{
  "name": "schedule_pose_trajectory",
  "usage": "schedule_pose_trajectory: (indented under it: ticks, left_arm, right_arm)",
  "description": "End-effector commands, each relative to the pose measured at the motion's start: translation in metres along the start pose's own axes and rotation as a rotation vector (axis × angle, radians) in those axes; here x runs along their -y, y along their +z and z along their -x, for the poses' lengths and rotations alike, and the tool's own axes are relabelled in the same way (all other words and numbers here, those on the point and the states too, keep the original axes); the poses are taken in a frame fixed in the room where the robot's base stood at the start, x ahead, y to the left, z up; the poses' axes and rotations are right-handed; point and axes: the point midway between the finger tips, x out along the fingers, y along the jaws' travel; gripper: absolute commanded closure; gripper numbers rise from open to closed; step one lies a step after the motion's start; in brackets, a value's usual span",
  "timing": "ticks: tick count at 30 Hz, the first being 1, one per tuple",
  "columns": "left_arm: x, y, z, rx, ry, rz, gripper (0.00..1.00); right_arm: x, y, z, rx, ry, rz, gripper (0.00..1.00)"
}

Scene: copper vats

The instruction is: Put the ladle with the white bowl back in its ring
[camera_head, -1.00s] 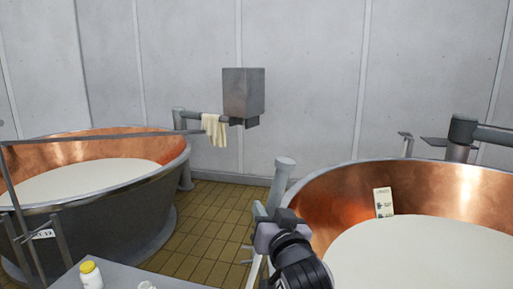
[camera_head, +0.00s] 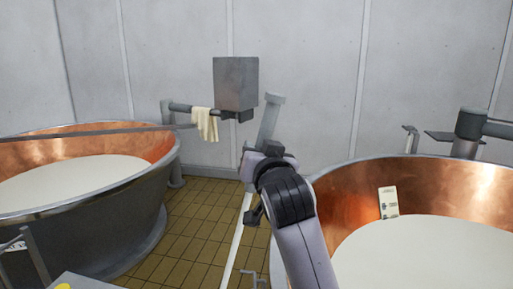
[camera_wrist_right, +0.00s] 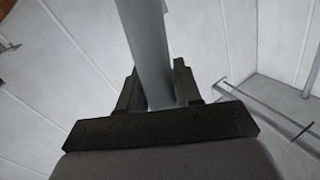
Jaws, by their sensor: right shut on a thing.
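My right gripper (camera_head: 254,168) is shut on a long shaft, raised between the two vats. The shaft's thick grey upper end (camera_head: 270,118) sticks up past the fingers and leans slightly right. A thin white length (camera_head: 235,240) runs below the gripper in line with it and leaves the bottom of the picture. In the right wrist view the grey shaft (camera_wrist_right: 148,50) passes between both fingers. No bowl shows, so I cannot tell the ladle's bowl colour. No ring can be made out clearly. My left gripper is not in view.
A copper-lined vat of white liquid (camera_head: 160,205) stands left, another (camera_head: 330,190) right, with a printed card (camera_head: 388,202) at its inside wall. A cloth (camera_head: 204,124) hangs on a bar below a grey box (camera_head: 236,84). Tiled floor (camera_head: 190,235) lies between. A small bent metal piece (camera_head: 254,279) shows at the bottom.

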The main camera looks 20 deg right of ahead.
Motion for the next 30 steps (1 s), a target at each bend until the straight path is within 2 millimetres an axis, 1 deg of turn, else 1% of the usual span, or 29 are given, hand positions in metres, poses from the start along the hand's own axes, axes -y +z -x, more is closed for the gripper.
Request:
schedule_pose_trajectory:
  ticks: [17,21,26,30]
  left_arm:
    - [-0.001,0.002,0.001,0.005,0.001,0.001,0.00]
    - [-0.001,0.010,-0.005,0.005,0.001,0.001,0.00]
    - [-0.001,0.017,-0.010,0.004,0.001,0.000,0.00]
    - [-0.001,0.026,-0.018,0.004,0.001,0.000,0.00]
  right_arm:
    - [-0.023,0.043,0.002,-0.001,0.000,0.002,1.00]
    - [-0.029,0.057,0.002,-0.003,0.000,0.000,1.00]
    - [-0.036,0.070,0.003,-0.003,0.000,0.001,1.00]
    - [-0.045,0.080,0.003,-0.004,0.000,0.002,1.00]
